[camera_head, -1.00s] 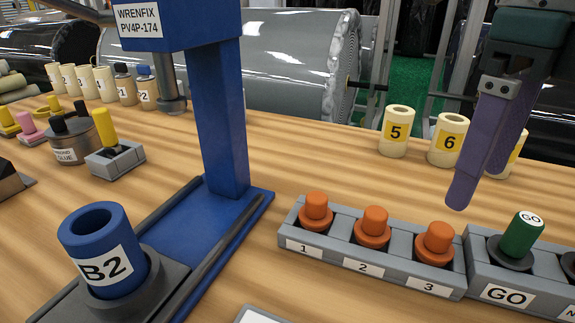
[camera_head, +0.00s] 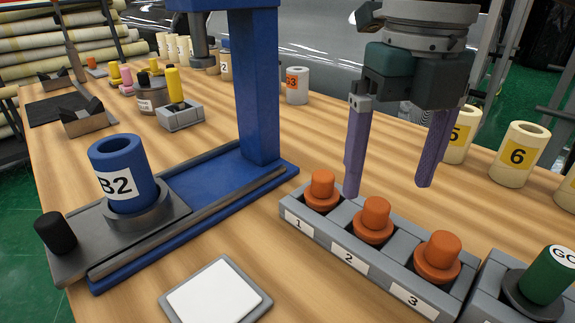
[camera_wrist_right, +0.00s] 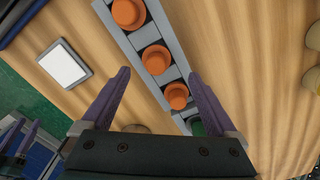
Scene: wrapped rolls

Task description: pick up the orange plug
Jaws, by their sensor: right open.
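Three orange plugs stand upright in a grey rack (camera_head: 305,245) labelled 1, 2 and 3: plug 1 (camera_head: 322,188), plug 2 (camera_head: 374,216) and plug 3 (camera_head: 438,254). My right gripper (camera_head: 388,190) is open and empty, fingers pointing down, above and behind the rack. In the head view one fingertip overlaps the rack's rear edge between plugs 1 and 2; contact cannot be told. In the right wrist view plug 2 (camera_wrist_right: 155,60) shows between the fingertips (camera_wrist_right: 159,73), with plug 3 (camera_wrist_right: 177,96) nearer the palm. Purple fingers at that view's lower left look like my left gripper (camera_wrist_right: 20,136).
A green GO plug (camera_head: 547,275) stands right of the rack. Cream rolls 5 (camera_head: 459,142) and 6 (camera_head: 518,155) stand behind. A blue press column (camera_head: 257,90) with blue roll B2 (camera_head: 124,175) is left. A white-topped pad (camera_head: 215,297) lies in front; bare wood surrounds it.

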